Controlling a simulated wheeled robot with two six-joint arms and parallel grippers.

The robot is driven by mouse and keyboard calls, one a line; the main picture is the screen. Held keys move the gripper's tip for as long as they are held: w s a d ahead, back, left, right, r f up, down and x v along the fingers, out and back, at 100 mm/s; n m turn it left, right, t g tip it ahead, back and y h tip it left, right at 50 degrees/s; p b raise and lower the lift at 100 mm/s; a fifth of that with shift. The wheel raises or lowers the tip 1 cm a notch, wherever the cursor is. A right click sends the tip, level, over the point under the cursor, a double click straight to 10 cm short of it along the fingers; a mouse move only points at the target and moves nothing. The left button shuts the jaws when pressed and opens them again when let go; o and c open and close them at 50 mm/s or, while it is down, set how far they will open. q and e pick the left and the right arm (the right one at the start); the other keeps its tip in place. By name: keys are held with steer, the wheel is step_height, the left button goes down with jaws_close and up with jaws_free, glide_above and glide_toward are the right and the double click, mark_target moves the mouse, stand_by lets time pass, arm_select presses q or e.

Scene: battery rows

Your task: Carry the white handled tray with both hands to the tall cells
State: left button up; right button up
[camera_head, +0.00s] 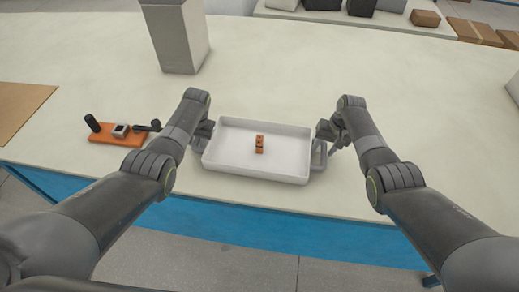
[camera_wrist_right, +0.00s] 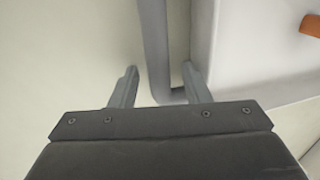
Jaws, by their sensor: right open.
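The white tray (camera_head: 222,170) sits near the front edge of the table, with a small orange block (camera_head: 259,144) inside. Its right handle (camera_head: 318,157) is a grey bar, and it also shows in the right wrist view (camera_wrist_right: 153,45). My right gripper (camera_head: 328,148) is at that handle; in the right wrist view its two fingers (camera_wrist_right: 160,85) are apart, one on each side of the bar. My left gripper (camera_head: 202,142) is at the tray's left side; its fingers and the left handle are mostly hidden. I cannot clearly identify tall cells.
An orange board (camera_head: 116,139) with a black cylinder and small parts lies left of the tray. A tall grey block (camera_head: 178,40) stands behind it. Dark boxes (camera_head: 361,7) and cartons (camera_head: 473,32) are at the back. The table behind and right of the tray is clear.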

arm_select(q)
steer(key=shift+a+f, duration=0.1)
steer(key=shift+f, duration=0.15)
arm_select(e)
steer(key=shift+f, duration=0.25)
arm_select(q)
jaws_close()
arm_select(e)
steer(key=c, duration=0.6)
jaws_close()
